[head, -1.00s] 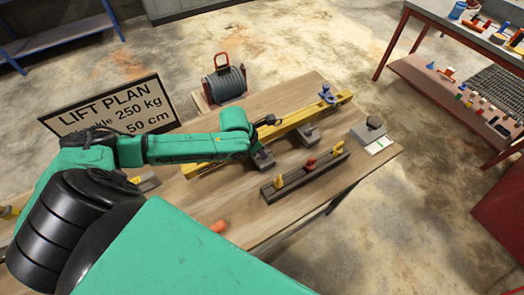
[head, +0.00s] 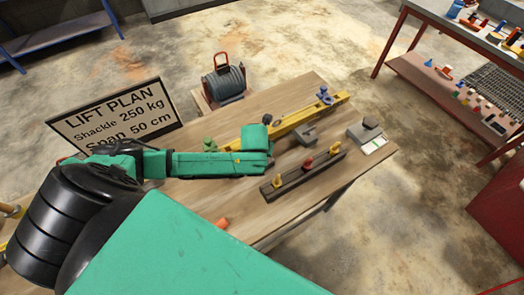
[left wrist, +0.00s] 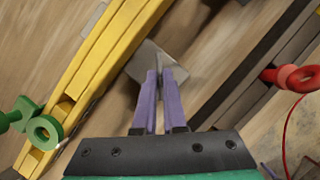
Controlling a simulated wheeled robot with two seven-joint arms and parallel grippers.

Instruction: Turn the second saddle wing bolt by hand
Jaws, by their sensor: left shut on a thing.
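The yellow beam (head: 300,118) lies across the bench, and it also runs along the left of the left wrist view (left wrist: 95,60). A grey saddle (head: 305,136) sits at its near side. Another grey saddle (left wrist: 172,58) shows in the left wrist view; my forearm hides it in the head view. My left gripper (left wrist: 160,75) points down at this saddle, its purple fingers closed on a thin grey wing bolt (left wrist: 159,62) that is mostly hidden between the tips. In the head view my arm covers the fingers. My right gripper is not in view.
A dark rail (head: 300,176) with yellow and red shackles lies nearer me. A green shackle (left wrist: 42,130) is on the beam's left side. A grey box (head: 370,132) stands at the bench's right end. The lift plan sign (head: 115,112) stands behind my arm.

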